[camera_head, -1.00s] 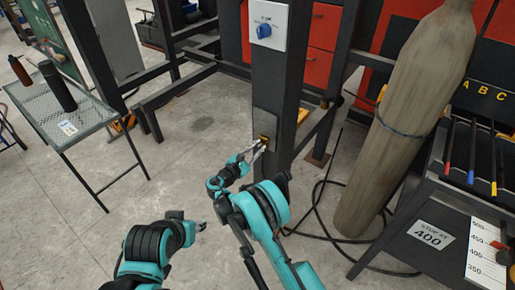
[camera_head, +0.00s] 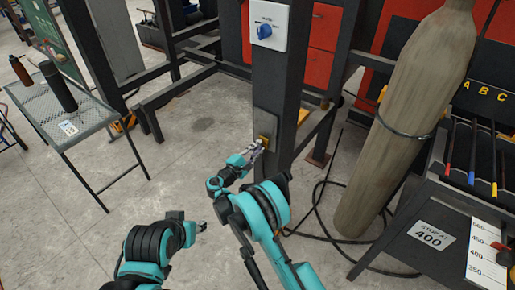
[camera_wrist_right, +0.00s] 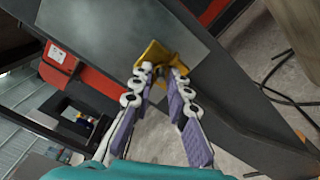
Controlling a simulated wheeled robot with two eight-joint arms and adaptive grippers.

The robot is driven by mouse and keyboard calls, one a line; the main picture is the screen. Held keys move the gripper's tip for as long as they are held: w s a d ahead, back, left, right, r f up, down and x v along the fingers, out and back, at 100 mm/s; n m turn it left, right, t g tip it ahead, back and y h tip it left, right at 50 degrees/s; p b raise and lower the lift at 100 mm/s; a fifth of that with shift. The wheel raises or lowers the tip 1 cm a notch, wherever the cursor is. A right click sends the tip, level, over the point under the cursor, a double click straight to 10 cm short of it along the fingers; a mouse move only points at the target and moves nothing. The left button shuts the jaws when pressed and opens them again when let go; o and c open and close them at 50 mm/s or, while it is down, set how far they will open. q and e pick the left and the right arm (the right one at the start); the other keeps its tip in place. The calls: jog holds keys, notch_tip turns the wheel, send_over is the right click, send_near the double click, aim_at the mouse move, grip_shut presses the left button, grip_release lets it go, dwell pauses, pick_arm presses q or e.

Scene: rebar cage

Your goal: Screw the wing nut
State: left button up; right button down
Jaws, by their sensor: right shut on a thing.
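The yellow wing nut (camera_head: 264,140) is at a plate on the dark upright post, low on its front face. In the right wrist view the brass-yellow wing nut (camera_wrist_right: 154,60) lies between my fingertips, in front of the grey plate (camera_wrist_right: 110,35). My right gripper (camera_head: 258,146) is shut on it; its purple-padded fingers also show in the wrist view (camera_wrist_right: 160,72). The stud behind the nut is hidden. My left gripper (camera_head: 202,226) is low in the head view, away from the post, and too small to tell open or shut.
A white panel with a blue knob (camera_head: 264,30) is higher on the post. A tall cylinder (camera_head: 415,105) stands to the right, with a black cable (camera_head: 322,205) on the floor. A mesh table (camera_head: 90,100) with two bottles is at left.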

jog(key=shift+s+d+r+m, duration=0.1)
jog(key=shift+r+m, duration=0.05)
jog(key=shift+m, duration=6.5)
jog(key=shift+s+d+r+m, duration=0.1)
jog(key=shift+m, duration=6.55)
jog(key=shift+d+m, duration=0.1)
jog(key=shift+m, duration=3.4)
jog(key=shift+f+m, duration=0.1)
jog(key=shift+m, duration=0.9)
jog(key=c, duration=1.5)
grip_release()
